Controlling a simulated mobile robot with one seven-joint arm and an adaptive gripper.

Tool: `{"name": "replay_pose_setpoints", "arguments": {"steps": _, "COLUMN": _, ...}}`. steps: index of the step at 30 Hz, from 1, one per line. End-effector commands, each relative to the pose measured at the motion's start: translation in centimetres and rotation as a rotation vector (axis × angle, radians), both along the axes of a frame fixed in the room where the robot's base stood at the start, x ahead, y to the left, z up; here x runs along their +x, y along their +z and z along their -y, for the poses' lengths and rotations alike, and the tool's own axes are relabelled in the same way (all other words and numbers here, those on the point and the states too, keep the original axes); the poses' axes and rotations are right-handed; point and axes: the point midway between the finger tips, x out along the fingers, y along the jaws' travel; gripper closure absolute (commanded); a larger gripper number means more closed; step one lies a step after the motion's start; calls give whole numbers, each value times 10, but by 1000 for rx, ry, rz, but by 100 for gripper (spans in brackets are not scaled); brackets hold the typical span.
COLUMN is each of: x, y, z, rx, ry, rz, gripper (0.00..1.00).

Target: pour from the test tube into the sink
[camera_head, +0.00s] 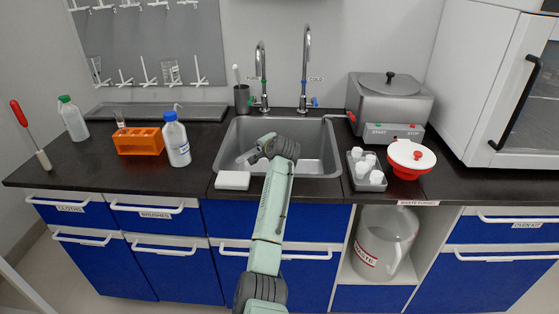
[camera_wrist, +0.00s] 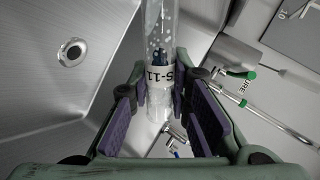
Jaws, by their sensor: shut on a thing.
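My gripper (camera_head: 257,152) is over the sink (camera_head: 312,162), with my arm reaching in from the front. In the wrist view, my gripper (camera_wrist: 160,98) has its purple pads either side of a clear test tube (camera_wrist: 158,28) and is shut on it. The tube has a white label reading S-11 and droplets or bubbles inside. In the head view the test tube (camera_head: 244,158) is small and looks tilted over the sink's left part. How much liquid it holds cannot be told. The sink drain (camera_wrist: 72,52) shows at upper left in the wrist view.
Two taps, PURE (camera_head: 262,80) and COLD (camera_head: 306,70), stand behind the sink. A white sponge-like block (camera_head: 233,180) lies at its front left. An orange rack (camera_head: 138,141) and a blue-capped bottle (camera_head: 176,140) stand left; a grey tray (camera_head: 366,172) and red-white funnel (camera_head: 411,158) right.

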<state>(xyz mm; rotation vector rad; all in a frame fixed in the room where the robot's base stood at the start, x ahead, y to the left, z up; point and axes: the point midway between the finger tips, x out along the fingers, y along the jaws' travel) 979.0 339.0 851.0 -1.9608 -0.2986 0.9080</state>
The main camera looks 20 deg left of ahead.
Motion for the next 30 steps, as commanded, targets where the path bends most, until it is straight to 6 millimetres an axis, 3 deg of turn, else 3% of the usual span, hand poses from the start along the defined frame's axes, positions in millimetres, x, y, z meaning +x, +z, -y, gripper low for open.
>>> {"name": "replay_pose_setpoints", "arguments": {"steps": 30, "x": 8, "y": -8, "z": 8, "rx": 93, "ry": -1, "rz": -101, "gripper": 100}}
